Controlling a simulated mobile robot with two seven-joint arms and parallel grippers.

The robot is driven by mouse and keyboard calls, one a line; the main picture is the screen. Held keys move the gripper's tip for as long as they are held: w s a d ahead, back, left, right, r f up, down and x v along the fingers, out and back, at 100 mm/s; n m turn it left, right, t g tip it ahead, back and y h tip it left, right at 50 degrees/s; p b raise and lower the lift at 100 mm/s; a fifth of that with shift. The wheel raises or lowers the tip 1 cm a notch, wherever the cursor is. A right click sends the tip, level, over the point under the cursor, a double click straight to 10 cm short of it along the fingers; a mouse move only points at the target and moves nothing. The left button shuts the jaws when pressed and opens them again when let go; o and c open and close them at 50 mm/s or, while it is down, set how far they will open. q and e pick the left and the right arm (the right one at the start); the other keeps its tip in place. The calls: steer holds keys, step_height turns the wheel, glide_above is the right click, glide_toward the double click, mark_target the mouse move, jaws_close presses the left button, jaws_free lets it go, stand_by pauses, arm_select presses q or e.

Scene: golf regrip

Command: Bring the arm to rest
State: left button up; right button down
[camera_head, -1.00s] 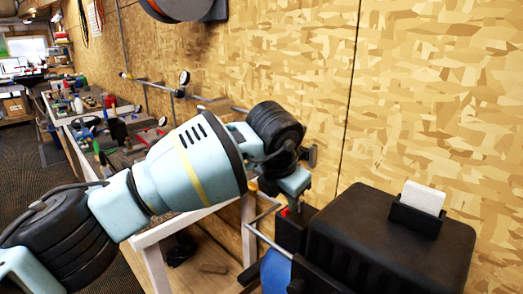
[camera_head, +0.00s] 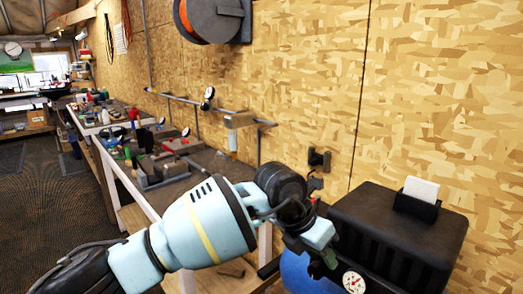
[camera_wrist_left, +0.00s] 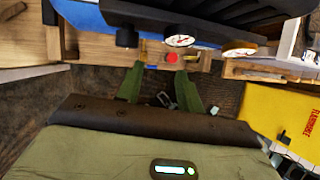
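My left arm comes in from the lower left in the head view and bends at a dark wrist joint. My left gripper (camera_head: 322,266) hangs at its end, beside the black box and above the blue round object. In the left wrist view, the two green fingers of the left gripper (camera_wrist_left: 160,88) stand apart with nothing visibly held between them. My right gripper is in neither view.
A black box (camera_head: 402,235) with a white card (camera_head: 421,190) stands at right. A blue round object (camera_head: 297,272) and a dial gauge (camera_head: 353,282) are close below the gripper. A cluttered workbench (camera_head: 133,182) runs along the chipboard wall (camera_head: 300,90). Floor at left is open.

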arm_select(q)
steer(key=s+d+f+n+g+h, duration=0.2)
steer(key=s+d+n+g+h, duration=0.3)
steer(key=s+h, duration=0.7)
steer(key=a+f+n+t+y+p, duration=0.1)
steer(key=a+f+n+t+y, duration=0.3)
steer(key=a+f+n+t, duration=0.85)
steer(key=a+f+n+t+y+p, duration=0.1)
steer(key=a+f+n+t+y, duration=0.55)
steer(key=n, duration=1.15)
steer(key=s+a+f+n+g+y, duration=0.1)
steer(key=s+a+f+n+g, duration=0.1)
steer(key=s+a+f, duration=0.3)
steer(key=s+a+f+n+g+y, duration=0.2)
steer(key=s+a+f, duration=0.3)
steer(key=s, duration=0.5)
steer(key=s+a+f+n+g+y, duration=0.2)
steer(key=s+a+f+n, duration=0.2)
steer(key=s+a, duration=0.4)
steer(key=shift+s+f+n+g, duration=0.35)
steer(key=shift+f+g, duration=0.05)
steer(key=shift+f, duration=0.5)
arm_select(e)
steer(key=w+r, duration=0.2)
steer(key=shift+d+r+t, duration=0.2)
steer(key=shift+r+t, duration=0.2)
